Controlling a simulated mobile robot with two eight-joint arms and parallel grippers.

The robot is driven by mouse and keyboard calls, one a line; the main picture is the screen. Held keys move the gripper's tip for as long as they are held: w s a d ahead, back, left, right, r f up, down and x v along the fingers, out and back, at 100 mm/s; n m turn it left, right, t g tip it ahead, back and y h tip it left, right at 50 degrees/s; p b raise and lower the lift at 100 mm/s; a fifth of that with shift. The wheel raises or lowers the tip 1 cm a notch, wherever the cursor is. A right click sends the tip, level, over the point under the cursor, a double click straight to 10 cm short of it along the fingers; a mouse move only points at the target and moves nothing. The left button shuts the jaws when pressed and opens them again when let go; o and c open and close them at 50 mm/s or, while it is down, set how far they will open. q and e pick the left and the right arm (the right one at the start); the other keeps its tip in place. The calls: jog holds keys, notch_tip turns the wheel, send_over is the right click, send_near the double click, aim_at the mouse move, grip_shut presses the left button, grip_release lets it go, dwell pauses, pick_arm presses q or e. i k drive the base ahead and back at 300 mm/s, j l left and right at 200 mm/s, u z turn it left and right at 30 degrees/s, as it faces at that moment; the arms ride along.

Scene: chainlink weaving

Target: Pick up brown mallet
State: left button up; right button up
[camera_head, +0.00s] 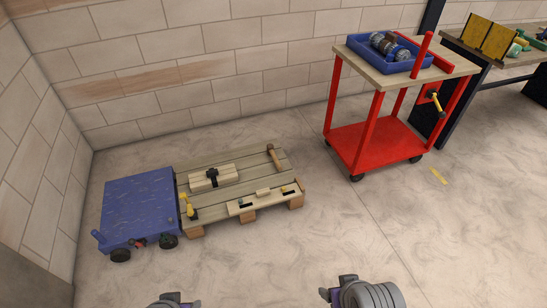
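What looks like the brown mallet (275,158) lies near the right end of the wooden pallet (235,161), on its slats. It is small in the head view, so its exact shape is hard to make out. My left gripper (176,300) shows only partly at the bottom edge, below the pallet and well apart from the mallet. My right gripper (340,288) is at the bottom right of centre, also far from the mallet. I cannot make out the finger gap of either gripper.
A light wooden block with a black piece (212,176) and a yellow-handled tool (190,207) are on the pallet. A blue platform cart (140,205) adjoins it on the left. A red trolley (376,144) stands at the right. The floor in front is clear.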

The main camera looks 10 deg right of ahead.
aim_at(270, 147)
jog(key=i+l, duration=0.35)
jog(key=i, duration=0.2)
jog(key=i+l, duration=0.35)
jog(key=i, duration=0.15)
jog(key=z, duration=0.05)
